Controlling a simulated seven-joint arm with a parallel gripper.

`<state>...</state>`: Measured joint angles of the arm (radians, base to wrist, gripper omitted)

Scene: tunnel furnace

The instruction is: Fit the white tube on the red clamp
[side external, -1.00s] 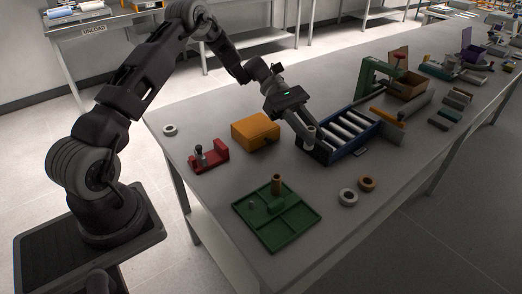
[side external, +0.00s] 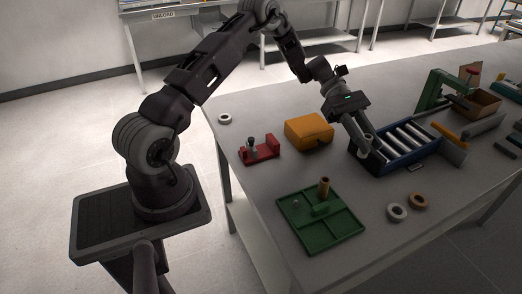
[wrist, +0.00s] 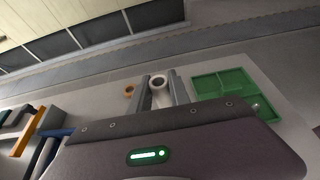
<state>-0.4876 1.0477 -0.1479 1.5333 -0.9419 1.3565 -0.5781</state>
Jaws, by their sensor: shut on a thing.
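The red clamp (side external: 260,150) sits on the bench at the left, with a dark upright knob on it. My gripper (side external: 364,140) is at the left end of the blue tray (side external: 388,168), to the right of the orange box and well apart from the clamp. In the side view the tube is hard to make out from the fingers. The clamp does not show in the wrist view.
White rollers (side external: 408,139) lie in the blue tray. An orange box (side external: 309,130) stands between clamp and gripper. A white ring (side external: 397,212) and a brown ring (side external: 418,201) lie nearby.

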